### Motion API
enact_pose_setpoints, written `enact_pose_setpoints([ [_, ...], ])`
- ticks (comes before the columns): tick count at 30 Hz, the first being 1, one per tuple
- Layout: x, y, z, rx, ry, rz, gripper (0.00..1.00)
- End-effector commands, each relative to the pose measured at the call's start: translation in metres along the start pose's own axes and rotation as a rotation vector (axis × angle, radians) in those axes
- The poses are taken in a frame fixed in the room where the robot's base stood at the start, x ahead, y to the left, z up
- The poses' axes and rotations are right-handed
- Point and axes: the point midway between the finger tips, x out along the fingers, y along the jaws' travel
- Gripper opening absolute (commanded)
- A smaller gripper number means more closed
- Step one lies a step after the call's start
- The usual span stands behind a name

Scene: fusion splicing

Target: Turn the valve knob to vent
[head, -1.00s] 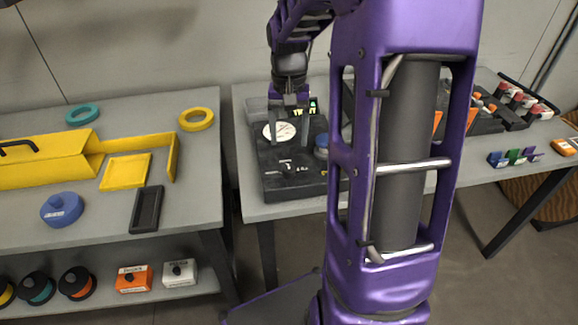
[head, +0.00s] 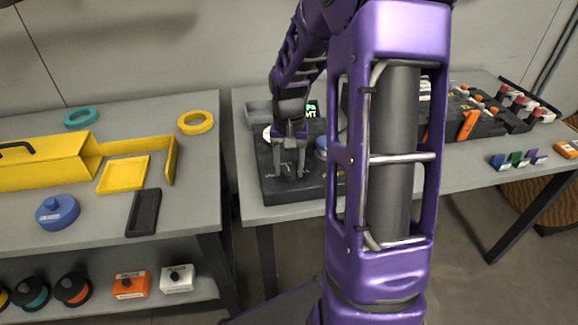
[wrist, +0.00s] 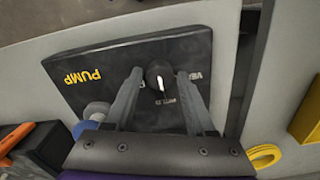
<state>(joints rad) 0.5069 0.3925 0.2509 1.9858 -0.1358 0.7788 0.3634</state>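The valve knob (wrist: 158,72) is small, round and black with a white pointer mark. It sits on a black panel (wrist: 110,60) in the wrist view. Its pointer is toward the bottom of that view, near small white lettering. Yellow "PUMP" lettering is at the left; white lettering beginning "VE" is at the right, partly covered by a finger. My gripper (wrist: 160,73) is open, with one finger on each side of the knob and narrow gaps apparent. In the head view my gripper (head: 290,176) is low over the front of the black unit (head: 325,182), largely hiding the knob.
A blue round part (wrist: 90,117) lies left of my fingers in the wrist view. A green-lit display (head: 312,109) stands behind my gripper.

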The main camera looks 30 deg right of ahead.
Motion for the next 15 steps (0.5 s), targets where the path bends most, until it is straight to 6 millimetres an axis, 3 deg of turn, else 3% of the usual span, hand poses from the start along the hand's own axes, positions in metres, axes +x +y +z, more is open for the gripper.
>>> enact_pose_setpoints([
  [1, -0.0001, 0.0, 0.0, 0.0, 0.0, 0.0, 0.44],
  [8, -0.0002, 0.0, 0.0, 0.0, 0.0, 0.0, 0.03],
  [15, -0.0005, 0.0, 0.0, -0.005, 0.0, 0.0, 0.0],
])
